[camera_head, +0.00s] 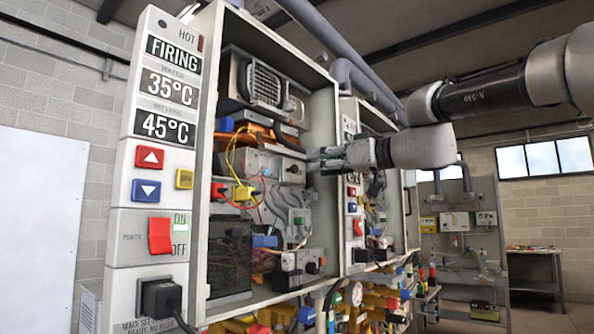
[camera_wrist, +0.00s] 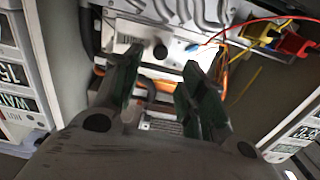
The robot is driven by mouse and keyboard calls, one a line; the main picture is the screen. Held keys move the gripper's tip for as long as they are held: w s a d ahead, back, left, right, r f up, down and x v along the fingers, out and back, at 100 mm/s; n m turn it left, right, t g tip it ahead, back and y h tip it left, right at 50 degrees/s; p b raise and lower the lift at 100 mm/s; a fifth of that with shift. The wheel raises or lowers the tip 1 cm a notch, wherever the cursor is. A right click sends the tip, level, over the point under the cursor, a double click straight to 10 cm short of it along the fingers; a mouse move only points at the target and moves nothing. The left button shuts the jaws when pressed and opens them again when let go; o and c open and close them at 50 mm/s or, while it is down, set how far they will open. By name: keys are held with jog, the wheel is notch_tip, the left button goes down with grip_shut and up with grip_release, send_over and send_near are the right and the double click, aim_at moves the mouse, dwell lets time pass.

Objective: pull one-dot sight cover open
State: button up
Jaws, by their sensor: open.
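A light metal plate with a dark round knob (camera_wrist: 161,51) shows between and beyond my fingertips in the wrist view. In the head view a grey plate with a dark knob (camera_head: 293,169) sits inside the nearer open heater cabinet; it may be the sight cover. I cannot make out a one-dot mark in either view. My gripper (camera_head: 316,160) reaches into the cabinet from the right, close to that plate. In the wrist view my gripper (camera_wrist: 163,60) has its two fingers spread, with nothing held between them. A gap to the knob seems to remain.
The cabinet's right side wall (camera_head: 333,200) stands beside my gripper. Yellow and red connectors (camera_head: 243,193) with loose wires lie left of the plate. A control panel (camera_head: 160,150) reads 35°C and 45°C. A second open heater (camera_head: 352,120) stands behind, with pipes below.

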aim_at(296, 168)
jog(key=x, duration=0.7)
jog(key=shift+w+a+f, duration=0.1)
jog(key=shift+w+a, duration=0.15)
jog(key=shift+a, duration=0.1)
jog(key=shift+c, duration=0.2)
grip_shut()
